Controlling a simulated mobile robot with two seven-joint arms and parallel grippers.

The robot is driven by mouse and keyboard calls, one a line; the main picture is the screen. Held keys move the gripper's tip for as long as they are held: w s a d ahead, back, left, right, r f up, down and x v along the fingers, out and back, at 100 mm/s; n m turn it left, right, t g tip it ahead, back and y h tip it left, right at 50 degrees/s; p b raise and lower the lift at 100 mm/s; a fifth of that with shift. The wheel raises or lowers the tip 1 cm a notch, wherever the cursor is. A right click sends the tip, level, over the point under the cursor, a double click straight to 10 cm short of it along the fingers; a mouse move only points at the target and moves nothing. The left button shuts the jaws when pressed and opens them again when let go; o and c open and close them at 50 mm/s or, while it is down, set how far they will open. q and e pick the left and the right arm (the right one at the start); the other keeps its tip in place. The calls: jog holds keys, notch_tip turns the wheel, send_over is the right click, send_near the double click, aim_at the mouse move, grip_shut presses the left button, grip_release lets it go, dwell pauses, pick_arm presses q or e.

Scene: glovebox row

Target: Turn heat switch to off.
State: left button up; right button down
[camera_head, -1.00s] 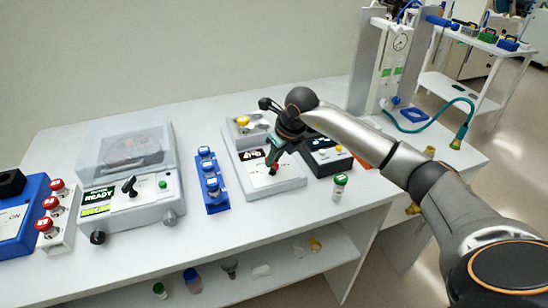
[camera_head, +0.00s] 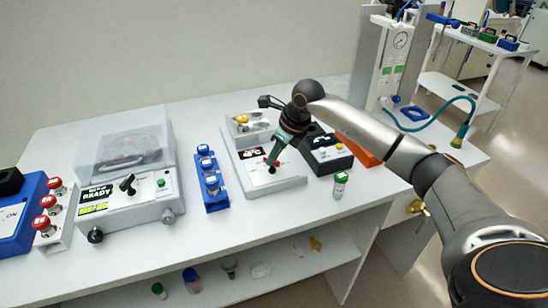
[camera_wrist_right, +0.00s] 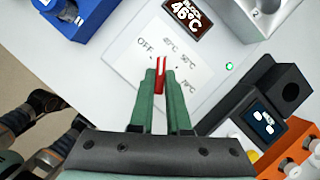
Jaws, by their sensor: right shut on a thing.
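The heat switch is a small red pointer knob (camera_wrist_right: 160,78) on the white face of the heating block (camera_head: 290,183). My right gripper (camera_wrist_right: 160,84) is shut on it, with a green finger on each side. In the wrist view the pointer points up the picture, between the OFF mark (camera_wrist_right: 146,46) and the first temperature mark (camera_wrist_right: 170,43). Two more temperature marks lie to the right. The display (camera_wrist_right: 186,18) reads about 46°C. In the head view my right gripper (camera_head: 271,163) reaches down onto the block's face, and the fingers mostly hide the switch. My left gripper is not seen in the head view.
A clear-lidded machine (camera_head: 128,170) is further left. Bare table lies in front of the block.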

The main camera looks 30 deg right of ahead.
jog(key=n+y, duration=0.1)
jog(key=n, duration=0.1)
jog(key=n+g+b, duration=0.1)
jog(key=n, duration=0.2)
jog(key=shift+w+d+r+n+y, duration=0.1)
jog(key=shift+w+n+y, duration=0.1)
jog(key=shift+n+y, duration=0.15)
dwell(0.3)
jog(key=c, duration=0.9)
grip_release()
jog(key=v, duration=1.2)
jog(key=shift+w+d+r+b, duration=0.1)
jog(key=shift+d+r+b, duration=0.05)
jog(key=shift+r+b, duration=0.15)
jog(key=shift+f, duration=0.15)
